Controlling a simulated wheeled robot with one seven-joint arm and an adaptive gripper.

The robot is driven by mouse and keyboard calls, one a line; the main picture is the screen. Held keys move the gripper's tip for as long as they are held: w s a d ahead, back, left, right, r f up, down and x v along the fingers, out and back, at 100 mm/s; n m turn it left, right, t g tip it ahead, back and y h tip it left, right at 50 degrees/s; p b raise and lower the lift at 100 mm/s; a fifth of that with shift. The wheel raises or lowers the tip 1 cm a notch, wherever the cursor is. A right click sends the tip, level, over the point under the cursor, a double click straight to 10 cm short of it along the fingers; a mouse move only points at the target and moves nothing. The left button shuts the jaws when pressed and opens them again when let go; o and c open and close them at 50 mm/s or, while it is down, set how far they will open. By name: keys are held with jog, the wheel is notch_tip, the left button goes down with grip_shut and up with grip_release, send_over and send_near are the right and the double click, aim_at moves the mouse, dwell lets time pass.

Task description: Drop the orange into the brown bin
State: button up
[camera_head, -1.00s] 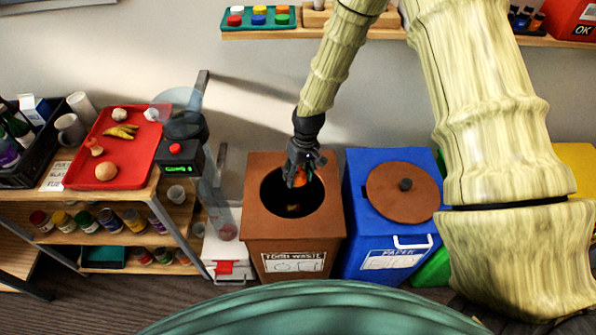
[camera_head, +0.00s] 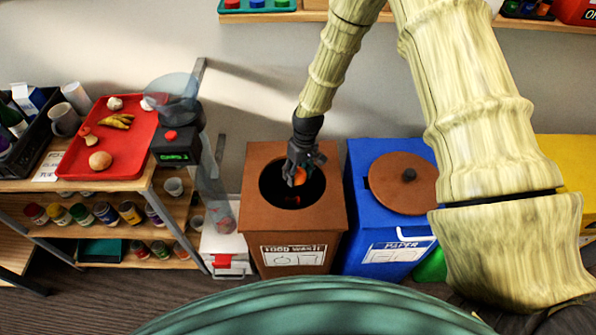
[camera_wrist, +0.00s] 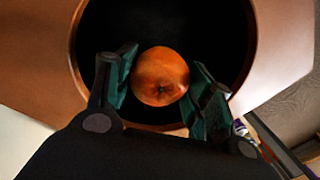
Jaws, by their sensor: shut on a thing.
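The orange (camera_head: 299,176) is between the fingers of my gripper (camera_head: 296,172), over the round opening of the brown bin (camera_head: 252,222). In the wrist view the orange (camera_wrist: 160,76) sits between the two fingers of my gripper (camera_wrist: 160,82), which is shut on it. The dark opening of the brown bin (camera_wrist: 40,50) lies around and behind the orange in that view. The bin carries a label reading FOOD WASTE (camera_head: 293,255). The bin's inside is mostly dark, with a small reddish patch showing; I cannot tell what it is.
A blue paper bin (camera_head: 357,215) with a round brown lid (camera_head: 402,182) stands close on the right. A yellow bin (camera_head: 572,165) is farther right. A shelf (camera_head: 130,184) on the left bears a red tray (camera_head: 130,160) of food. A white box (camera_head: 222,245) stands left of the brown bin.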

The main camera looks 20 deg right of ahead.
aim_at(303, 170)
jog(key=shift+f, duration=0.3)
jog(key=o, duration=1.1)
jog(key=shift+r, duration=0.1)
jog(key=r, duration=0.4)
jog(key=d+r, duration=0.1)
jog(key=r, duration=0.6)
jog(key=shift+w+d+r, duration=0.25)
jog(key=shift+d+r, duration=0.1)
jog(key=shift+r, duration=0.1)
